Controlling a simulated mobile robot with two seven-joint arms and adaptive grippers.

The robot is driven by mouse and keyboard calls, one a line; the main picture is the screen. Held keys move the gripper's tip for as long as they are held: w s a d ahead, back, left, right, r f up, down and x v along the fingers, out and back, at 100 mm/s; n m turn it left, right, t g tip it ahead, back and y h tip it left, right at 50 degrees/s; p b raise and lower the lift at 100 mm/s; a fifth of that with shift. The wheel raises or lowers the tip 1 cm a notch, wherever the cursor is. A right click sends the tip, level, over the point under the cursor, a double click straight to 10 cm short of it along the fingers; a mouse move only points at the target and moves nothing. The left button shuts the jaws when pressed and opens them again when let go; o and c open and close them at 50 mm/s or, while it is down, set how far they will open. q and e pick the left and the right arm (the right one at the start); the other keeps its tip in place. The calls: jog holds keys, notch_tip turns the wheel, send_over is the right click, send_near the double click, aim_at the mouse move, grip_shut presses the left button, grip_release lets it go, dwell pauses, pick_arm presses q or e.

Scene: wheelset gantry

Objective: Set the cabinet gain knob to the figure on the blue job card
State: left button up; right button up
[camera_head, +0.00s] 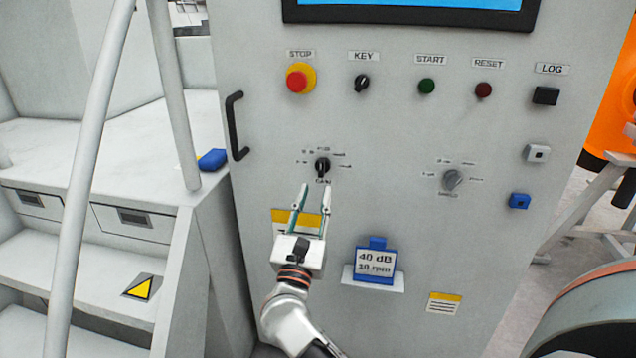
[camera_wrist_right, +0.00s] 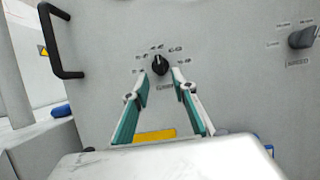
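The black gain knob (camera_head: 322,166) is on the cabinet (camera_head: 400,130) front, with small labels around it too small to read surely. It also shows in the right wrist view (camera_wrist_right: 160,65). The blue job card (camera_head: 376,262) stands on a small white ledge and reads "40 dB" and "10 rpm". My right gripper (camera_head: 313,188) is open and empty, just below the knob in the head view. In the right wrist view its fingertips (camera_wrist_right: 159,80) sit apart below and to either side of the knob. Contact with the knob is not visible. My left gripper is not in view.
A grey speed knob (camera_head: 452,180) is to the right. Above are a red stop button (camera_head: 297,79), key switch (camera_head: 362,83), green start button (camera_head: 426,86) and reset button (camera_head: 483,90). A black handle (camera_head: 236,126) sticks out at the left, near steps with a railing (camera_head: 88,150).

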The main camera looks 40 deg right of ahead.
jog(key=v, duration=0.6)
dwell(0.4)
